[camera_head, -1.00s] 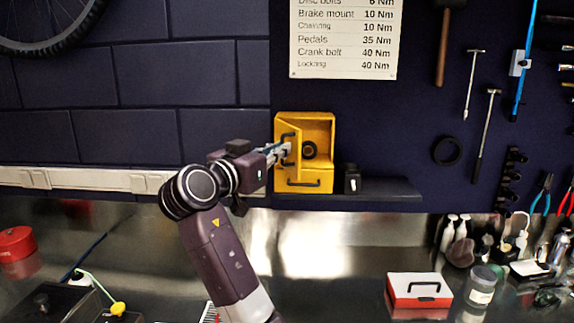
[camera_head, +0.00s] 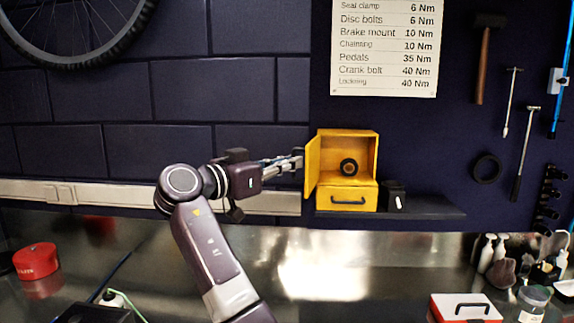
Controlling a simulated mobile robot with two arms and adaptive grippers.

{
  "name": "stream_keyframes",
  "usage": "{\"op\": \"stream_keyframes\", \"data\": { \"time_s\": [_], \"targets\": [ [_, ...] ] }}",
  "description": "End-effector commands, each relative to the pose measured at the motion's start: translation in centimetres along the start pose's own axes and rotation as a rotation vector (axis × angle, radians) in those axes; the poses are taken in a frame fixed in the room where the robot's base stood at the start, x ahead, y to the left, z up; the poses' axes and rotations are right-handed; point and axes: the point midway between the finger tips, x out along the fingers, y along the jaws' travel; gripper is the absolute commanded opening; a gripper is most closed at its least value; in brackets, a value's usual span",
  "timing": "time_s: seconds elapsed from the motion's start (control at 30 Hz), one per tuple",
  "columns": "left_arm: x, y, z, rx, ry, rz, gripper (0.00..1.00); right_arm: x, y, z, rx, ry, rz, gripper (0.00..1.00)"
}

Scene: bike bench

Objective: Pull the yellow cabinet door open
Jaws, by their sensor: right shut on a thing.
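The small yellow cabinet (camera_head: 377,158) stands on a dark wall shelf. Its door (camera_head: 313,166) is hinged at the left and stands wide open, jutting out from the front. My right gripper (camera_head: 298,158) is at the door's outer face, to the left of the cabinet, and is shut on the door handle, which the fingers and the door hide. My left gripper is out of view.
A small black box (camera_head: 394,196) stands just right of the cabinet on the shelf (camera_head: 440,210). A wall trunking (camera_head: 110,194) runs behind my arm. A red and white case (camera_head: 465,308) and a red tin (camera_head: 36,261) are on the steel bench.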

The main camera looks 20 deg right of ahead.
Motion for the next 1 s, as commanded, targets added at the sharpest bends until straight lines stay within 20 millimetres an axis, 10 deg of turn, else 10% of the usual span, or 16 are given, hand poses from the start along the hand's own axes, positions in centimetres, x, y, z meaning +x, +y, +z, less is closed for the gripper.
{"op": "stream_keyframes", "data": {
  "time_s": [0.57,0.73,1.0],
  "targets": [
    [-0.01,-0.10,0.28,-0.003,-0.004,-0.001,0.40,0.38,0.19,-0.74,0.005,0.011,0.003,0.00],
    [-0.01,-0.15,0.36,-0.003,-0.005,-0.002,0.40,0.31,0.16,-0.58,0.005,0.008,0.002,0.22],
    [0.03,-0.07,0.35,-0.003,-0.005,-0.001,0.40,0.17,0.05,-0.30,0.002,0.004,0.000,0.24]
  ]
}}
